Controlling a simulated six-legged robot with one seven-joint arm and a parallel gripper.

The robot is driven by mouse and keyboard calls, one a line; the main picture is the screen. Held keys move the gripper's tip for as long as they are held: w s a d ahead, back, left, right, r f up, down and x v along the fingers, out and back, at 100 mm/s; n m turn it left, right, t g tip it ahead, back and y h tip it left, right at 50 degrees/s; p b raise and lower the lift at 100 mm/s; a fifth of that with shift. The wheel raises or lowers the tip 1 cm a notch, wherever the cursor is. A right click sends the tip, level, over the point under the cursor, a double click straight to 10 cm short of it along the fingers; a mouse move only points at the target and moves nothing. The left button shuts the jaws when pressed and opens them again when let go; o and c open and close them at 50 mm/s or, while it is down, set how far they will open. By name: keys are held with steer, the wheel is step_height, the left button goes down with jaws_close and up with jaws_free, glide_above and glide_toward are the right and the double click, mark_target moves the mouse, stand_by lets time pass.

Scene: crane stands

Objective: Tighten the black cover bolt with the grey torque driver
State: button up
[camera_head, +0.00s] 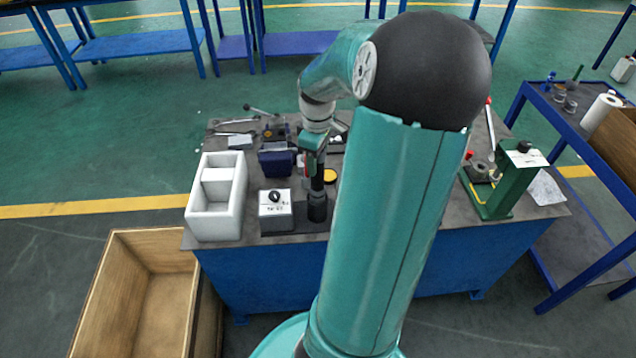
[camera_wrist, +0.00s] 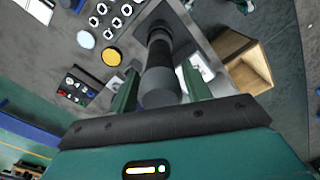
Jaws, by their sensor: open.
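My gripper (camera_head: 313,165) is over the middle of the workbench, pointing down. In the wrist view, its two green fingers (camera_wrist: 160,80) stand apart, one on each side of an upright dark grey and black cylinder, which looks like the torque driver (camera_wrist: 160,92). In the head view, the driver (camera_head: 317,205) stands upright below my gripper near the bench's front edge. I cannot tell whether the fingers touch it. A black round part (camera_head: 274,196) on that top may be the cover bolt.
A white two-compartment bin (camera_head: 217,222) stands at the bench's left. A green stand (camera_head: 500,190) with a white top plate and black knob is at the right. A dark blue block (camera_head: 276,163) and a yellow disc (camera_head: 329,176) lie nearby. A wooden crate (camera_head: 122,300) is on the floor.

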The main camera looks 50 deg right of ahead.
jaws_close()
steer(key=shift+r, duration=5.75)
